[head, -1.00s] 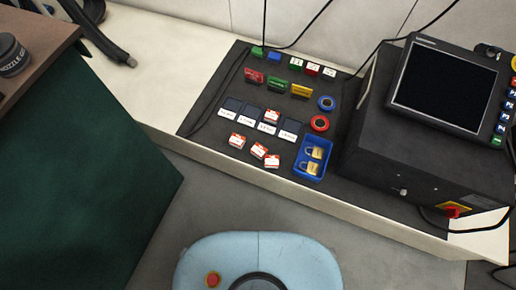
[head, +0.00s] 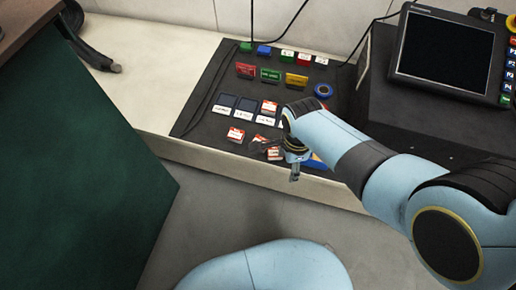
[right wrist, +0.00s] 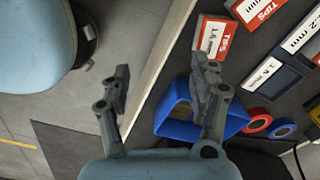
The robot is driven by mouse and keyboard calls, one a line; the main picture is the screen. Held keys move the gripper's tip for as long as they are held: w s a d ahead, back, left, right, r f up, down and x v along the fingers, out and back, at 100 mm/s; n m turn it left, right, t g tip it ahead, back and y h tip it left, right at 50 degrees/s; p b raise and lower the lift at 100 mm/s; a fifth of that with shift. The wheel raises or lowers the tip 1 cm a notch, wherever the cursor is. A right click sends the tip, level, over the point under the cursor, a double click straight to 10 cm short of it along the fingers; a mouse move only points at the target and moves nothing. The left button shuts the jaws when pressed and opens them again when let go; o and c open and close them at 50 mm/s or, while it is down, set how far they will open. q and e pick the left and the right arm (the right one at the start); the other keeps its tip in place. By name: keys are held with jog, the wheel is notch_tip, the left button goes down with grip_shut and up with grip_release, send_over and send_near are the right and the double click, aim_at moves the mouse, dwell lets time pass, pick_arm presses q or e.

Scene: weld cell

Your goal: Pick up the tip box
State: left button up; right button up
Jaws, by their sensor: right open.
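Several small red-and-white tip boxes lie on the dark mat: one at the left (head: 236,134), one farther back (head: 269,107), and two close to my right gripper (head: 279,160), which partly covers them. In the right wrist view a box marked TIPS 1.6 mm (right wrist: 212,38) lies just beyond the fingertips, with another TIPS box (right wrist: 255,10) beside it. My right gripper (right wrist: 163,85) is open with nothing between its fingers; one finger overlaps the blue tray (right wrist: 178,118) in that view. My left gripper is out of view.
The dark mat (head: 203,128) also holds label slots, colored tags and a blue tape roll (head: 323,90). A black control box with a screen (head: 444,52) stands at right. A green-sided bench (head: 90,170) is at left. My right arm hides most of the blue tray.

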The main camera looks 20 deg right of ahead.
jog(key=w+a+r+m+b, duration=0.3)
jog(key=w+a+r+m, duration=0.2)
jog(key=w+r+m, duration=0.45)
jog(key=shift+n, duration=0.65)
jog(key=f+b, duration=0.1)
jog(key=f, duration=0.1)
jog(key=w+f, duration=0.1)
jog(key=f, duration=0.1)
jog(key=f+b, duration=0.1)
jog(key=f, duration=0.2)
jog(key=shift+w+b, duration=0.25)
jog(key=shift+b, duration=0.05)
jog(key=f+b, duration=0.2)
jog(key=f, duration=0.1)
jog(key=f+b, duration=0.1)
jog(key=f, duration=0.1)
jog(key=shift+s+f, duration=0.15)
jog(key=shift+s, duration=0.1)
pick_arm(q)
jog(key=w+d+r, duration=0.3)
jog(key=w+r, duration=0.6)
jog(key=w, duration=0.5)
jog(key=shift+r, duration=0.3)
pick_arm(e)
jog(key=shift+c, duration=0.3)
grip_shut()
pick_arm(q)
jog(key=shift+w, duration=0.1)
pick_arm(e)
jog(key=shift+r, duration=0.2)
